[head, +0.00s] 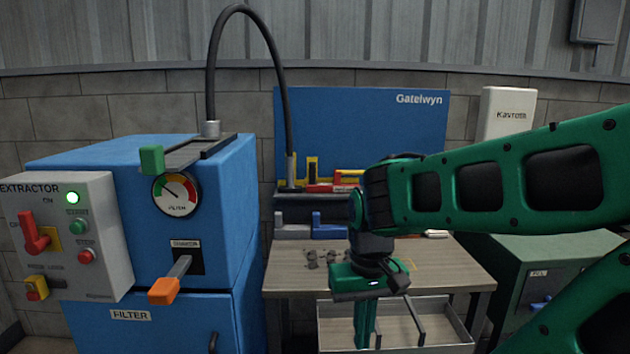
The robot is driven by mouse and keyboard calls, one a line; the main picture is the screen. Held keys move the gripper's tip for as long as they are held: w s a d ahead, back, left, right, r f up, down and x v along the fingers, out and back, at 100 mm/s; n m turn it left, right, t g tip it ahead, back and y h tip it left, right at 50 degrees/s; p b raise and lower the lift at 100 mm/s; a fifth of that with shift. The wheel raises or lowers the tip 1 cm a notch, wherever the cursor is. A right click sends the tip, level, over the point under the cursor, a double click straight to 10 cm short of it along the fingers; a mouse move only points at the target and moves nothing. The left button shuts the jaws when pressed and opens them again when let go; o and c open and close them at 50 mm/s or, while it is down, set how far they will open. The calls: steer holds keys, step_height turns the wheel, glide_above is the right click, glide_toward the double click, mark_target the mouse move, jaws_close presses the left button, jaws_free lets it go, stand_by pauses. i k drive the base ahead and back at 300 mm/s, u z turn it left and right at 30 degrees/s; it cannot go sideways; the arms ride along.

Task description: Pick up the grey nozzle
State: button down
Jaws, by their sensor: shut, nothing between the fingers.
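A slim grey piece that looks like the nozzle (291,170) sits at the lower end of a black hose, upright, at the left end of the dark shelf. Whether it rests on the shelf or in a holder is too small to tell. My gripper (365,328) hangs down at the front of the workbench, below and to the right of the nozzle and well apart from it. Its green fingers are together with nothing held. Their lower tips are near the bottom edge of the picture.
The blue extractor (205,225) stands left, its black hose (245,22) arching to the shelf (320,197). Red and yellow items (335,187) lie right of the nozzle. Small dark bits (312,259) lie on the workbench (290,278). A grey tray (455,330) is below.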

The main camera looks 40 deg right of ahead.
mark_target(290, 188)
steer(key=z, duration=0.85)
